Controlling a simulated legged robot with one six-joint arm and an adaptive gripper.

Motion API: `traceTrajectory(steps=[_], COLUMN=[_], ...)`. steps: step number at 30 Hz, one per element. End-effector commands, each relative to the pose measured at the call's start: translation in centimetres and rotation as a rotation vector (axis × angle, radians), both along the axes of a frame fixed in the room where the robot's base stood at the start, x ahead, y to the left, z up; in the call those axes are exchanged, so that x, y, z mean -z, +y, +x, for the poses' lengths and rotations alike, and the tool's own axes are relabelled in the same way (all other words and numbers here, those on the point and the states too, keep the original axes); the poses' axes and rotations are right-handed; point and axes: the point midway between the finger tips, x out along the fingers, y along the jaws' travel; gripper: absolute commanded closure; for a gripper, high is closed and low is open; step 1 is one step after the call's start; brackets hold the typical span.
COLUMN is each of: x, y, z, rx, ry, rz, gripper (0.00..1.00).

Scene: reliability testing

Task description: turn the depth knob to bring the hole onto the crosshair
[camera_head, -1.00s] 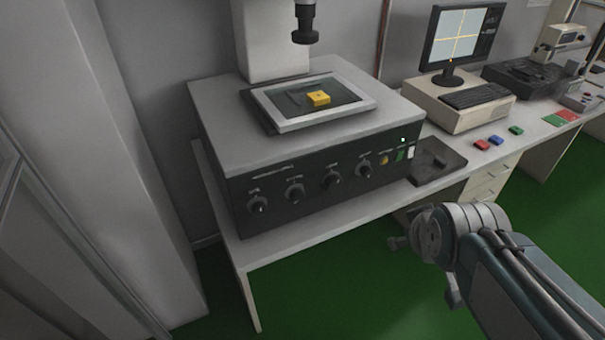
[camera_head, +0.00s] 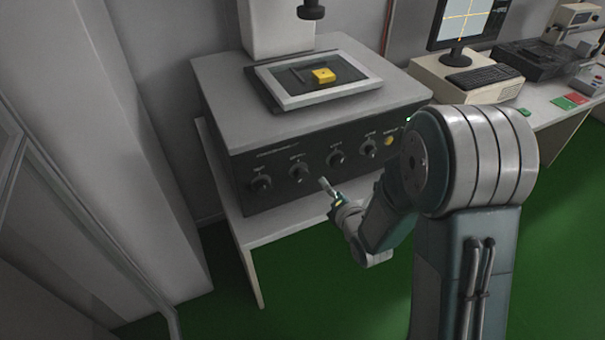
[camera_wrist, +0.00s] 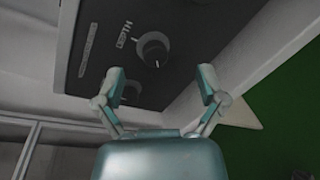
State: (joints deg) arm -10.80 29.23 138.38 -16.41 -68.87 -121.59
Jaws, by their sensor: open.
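The machine's dark front panel (camera_head: 320,178) carries a row of several round knobs, including a leftmost knob (camera_head: 260,184), a second knob (camera_head: 299,172), a third knob (camera_head: 336,158) and one further right (camera_head: 369,148). Their labels are too small to read, so I cannot tell which is the depth knob. My gripper (camera_head: 328,190) is in front of the panel, near the second and third knobs. In the wrist view, my gripper (camera_wrist: 161,74) is open and empty; one knob (camera_wrist: 153,49) shows beyond the fingertips, another (camera_wrist: 130,92) is partly behind the left finger. A yellow block (camera_head: 324,76) lies on the stage. The monitor (camera_head: 466,22) shows crosshair lines; no hole is discernible.
The white bench edge (camera_head: 275,236) runs under the machine. My arm hides the panel's right end and part of the bench. A keyboard (camera_head: 485,77) and coloured pieces, including a red one (camera_head: 576,98), are at the right. The green floor in front is clear.

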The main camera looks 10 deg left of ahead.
Motion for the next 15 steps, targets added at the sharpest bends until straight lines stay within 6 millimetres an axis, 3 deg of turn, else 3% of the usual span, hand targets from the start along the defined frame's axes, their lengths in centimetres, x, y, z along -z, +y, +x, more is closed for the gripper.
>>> traceTrajectory(steps=[1, 6, 11, 15], x=[1.4, 3.0, 3.3, 3.3], y=[0.7, 2.1, 2.5, 3.2], z=[-0.4, -1.5, -1.7, -0.6], rx=[-0.035, -0.102, -0.116, -0.118], ry=[-0.051, -0.224, -0.284, -0.287], rz=[-0.044, -0.15, -0.18, -0.18], gripper=[0.1, 0.1, 0.1, 0.1])
